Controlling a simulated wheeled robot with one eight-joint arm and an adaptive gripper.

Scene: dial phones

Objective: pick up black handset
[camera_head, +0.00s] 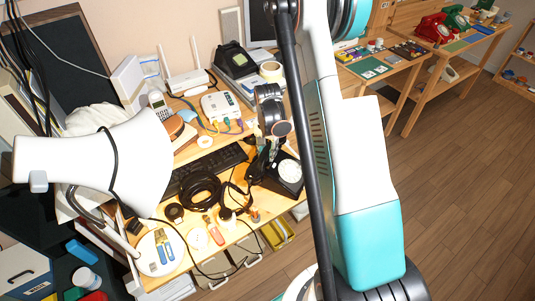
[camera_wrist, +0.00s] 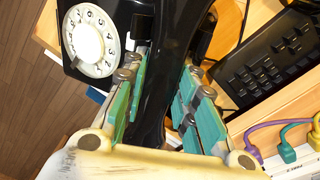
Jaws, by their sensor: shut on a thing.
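The black handset (camera_wrist: 152,105) runs lengthwise through the middle of the wrist view, between the teal finger pads of my gripper (camera_wrist: 165,66). The pads close on it from both sides. The black dial phone (camera_wrist: 92,42), with its white round dial, is at upper left there. In the head view this phone (camera_head: 287,172) sits near the desk's right front edge. The handset's far end runs off past the top of the wrist view, so I cannot tell whether it still touches the cradle.
A black keyboard (camera_wrist: 275,68) lies to the right in the wrist view. A white box with coloured plugs (camera_head: 221,107) stands behind. A coiled black cable (camera_head: 201,190) and small tools crowd the desk front. A white lamp (camera_head: 95,160) stands at left.

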